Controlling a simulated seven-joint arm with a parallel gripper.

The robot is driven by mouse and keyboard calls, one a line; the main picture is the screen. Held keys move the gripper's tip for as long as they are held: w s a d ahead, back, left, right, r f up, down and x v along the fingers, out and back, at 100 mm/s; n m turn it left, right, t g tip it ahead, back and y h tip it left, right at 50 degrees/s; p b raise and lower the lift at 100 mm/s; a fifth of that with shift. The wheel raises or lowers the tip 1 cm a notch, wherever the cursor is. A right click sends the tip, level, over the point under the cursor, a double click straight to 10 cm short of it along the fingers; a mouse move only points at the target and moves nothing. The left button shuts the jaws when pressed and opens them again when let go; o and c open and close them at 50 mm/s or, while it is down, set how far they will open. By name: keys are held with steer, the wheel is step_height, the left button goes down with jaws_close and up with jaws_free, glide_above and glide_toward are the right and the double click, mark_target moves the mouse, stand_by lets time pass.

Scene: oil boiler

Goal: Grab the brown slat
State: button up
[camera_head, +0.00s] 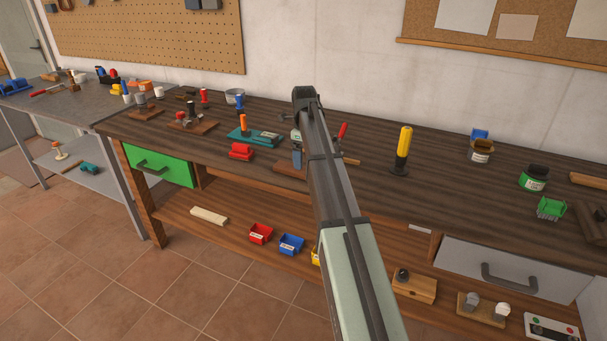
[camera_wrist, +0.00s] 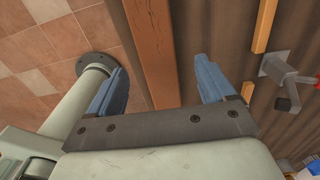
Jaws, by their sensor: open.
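My gripper (camera_wrist: 162,88) is open, its two blue fingers apart and nothing visible held between them. In the head view my gripper (camera_head: 297,157) hangs over the front part of the workbench, partly hidden by my arm. A thin light-brown slat (camera_head: 351,161) lies on the bench just right of my arm, its left part hidden. In the wrist view a light-brown slat (camera_wrist: 265,27) lies on the dark bench top beyond the right finger. A second light-brown piece (camera_wrist: 248,92) shows beside that finger, partly covered. I cannot tell which matches the head-view slat.
A reddish-brown beam (camera_wrist: 152,50) runs between the fingers, with floor tiles to its left. A grey metal tool (camera_wrist: 284,80) stands at right. On the bench are a red block (camera_head: 241,151), a yellow-handled tool (camera_head: 403,149) and a red-handled tool (camera_head: 342,131). A pale slat (camera_head: 208,216) lies below.

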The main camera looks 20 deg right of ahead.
mark_target(304, 171)
steer(key=shift+s+a+f, duration=0.15)
steer(key=shift+f, duration=2.2)
steer(key=shift+c, duration=0.4)
steer(key=c, duration=1.1)
steer(key=shift+c, duration=0.2)
